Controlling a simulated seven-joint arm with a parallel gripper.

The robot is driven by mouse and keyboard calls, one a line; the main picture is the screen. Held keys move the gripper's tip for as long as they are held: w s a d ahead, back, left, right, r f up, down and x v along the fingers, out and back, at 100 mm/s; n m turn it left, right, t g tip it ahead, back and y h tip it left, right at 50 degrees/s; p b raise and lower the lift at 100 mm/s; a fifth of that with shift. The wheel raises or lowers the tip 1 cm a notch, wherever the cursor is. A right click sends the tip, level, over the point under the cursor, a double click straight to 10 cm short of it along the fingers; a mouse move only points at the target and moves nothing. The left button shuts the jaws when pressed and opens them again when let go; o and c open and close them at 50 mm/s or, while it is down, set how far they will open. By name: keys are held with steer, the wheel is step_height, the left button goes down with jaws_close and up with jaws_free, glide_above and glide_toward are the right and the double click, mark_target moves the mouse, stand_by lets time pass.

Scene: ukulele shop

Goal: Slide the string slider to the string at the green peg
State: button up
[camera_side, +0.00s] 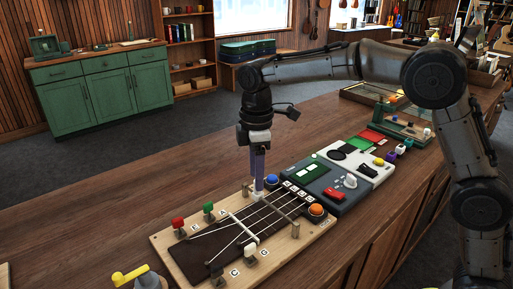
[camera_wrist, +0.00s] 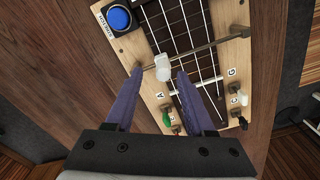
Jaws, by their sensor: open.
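The wooden string board (camera_side: 171,257) lies on the bench, with strings over a dark fretboard. The string slider (camera_wrist: 162,67) is a pale block on a thin metal rod (camera_wrist: 214,46), near the rod's left end in the wrist view. My gripper (camera_wrist: 159,74) is open, its purple fingers either side of the slider; whether they touch it is unclear. In the side view my gripper (camera_side: 258,190) points down over the rod area.
A blue button (camera_side: 271,180) is close beside my gripper, and an orange button (camera_side: 316,209) is to the right. Grey and white control panels (camera_side: 322,190) adjoin the board. The left bench is mostly clear.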

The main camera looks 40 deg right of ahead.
step_height(320, 180, up, 13)
stand_by(0.3)
steer(key=shift+d, duration=0.1)
